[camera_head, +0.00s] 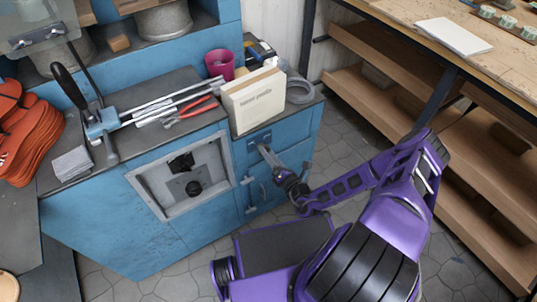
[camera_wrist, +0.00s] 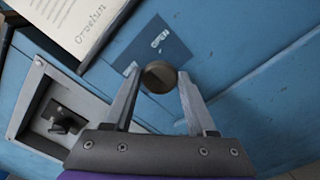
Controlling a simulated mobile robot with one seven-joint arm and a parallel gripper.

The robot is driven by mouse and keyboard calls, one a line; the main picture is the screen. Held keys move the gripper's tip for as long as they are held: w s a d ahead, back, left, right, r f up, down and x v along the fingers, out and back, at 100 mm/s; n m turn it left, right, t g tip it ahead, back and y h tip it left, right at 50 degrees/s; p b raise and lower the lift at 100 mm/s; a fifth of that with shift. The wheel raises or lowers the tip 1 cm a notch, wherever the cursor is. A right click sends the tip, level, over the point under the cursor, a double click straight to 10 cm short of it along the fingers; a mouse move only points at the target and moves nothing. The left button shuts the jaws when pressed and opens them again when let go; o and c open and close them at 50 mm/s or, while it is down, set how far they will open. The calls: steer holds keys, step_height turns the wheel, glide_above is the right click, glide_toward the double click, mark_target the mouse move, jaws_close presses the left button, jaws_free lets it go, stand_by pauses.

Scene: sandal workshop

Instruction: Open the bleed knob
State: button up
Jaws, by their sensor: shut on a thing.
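The bleed knob (camera_wrist: 159,77) is a small round brownish knob on the blue cabinet front, in front of a darker blue plate (camera_wrist: 158,42) lettered "OPEN". In the wrist view my gripper (camera_wrist: 160,84) has one finger on each side of the knob and is shut on it. In the head view my gripper (camera_head: 267,150) reaches the upper right of the cabinet front, just below the plate (camera_head: 259,137). The knob itself is hidden there by the gripper.
A framed recess (camera_head: 187,178) with a dark knob inside lies left of my gripper. A cream box (camera_head: 253,100) stands on the cabinet top just above, beside a magenta cup (camera_head: 220,64) and red-handled pliers (camera_head: 188,112). A wooden shelf unit (camera_head: 400,85) stands at the right.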

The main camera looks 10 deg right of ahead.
steer(key=shift+f+m+b, duration=0.2)
steer(key=shift+m+b, duration=0.2)
steer(key=shift+m, duration=3.6)
steer(key=o, duration=1.4)
steer(key=shift+c, duration=0.2)
steer(key=v, duration=1.7)
steer(key=shift+s+p, duration=0.2)
steer(key=shift+p, duration=0.25)
steer(key=shift+d+r, duration=0.1)
steer(key=shift+r, duration=0.1)
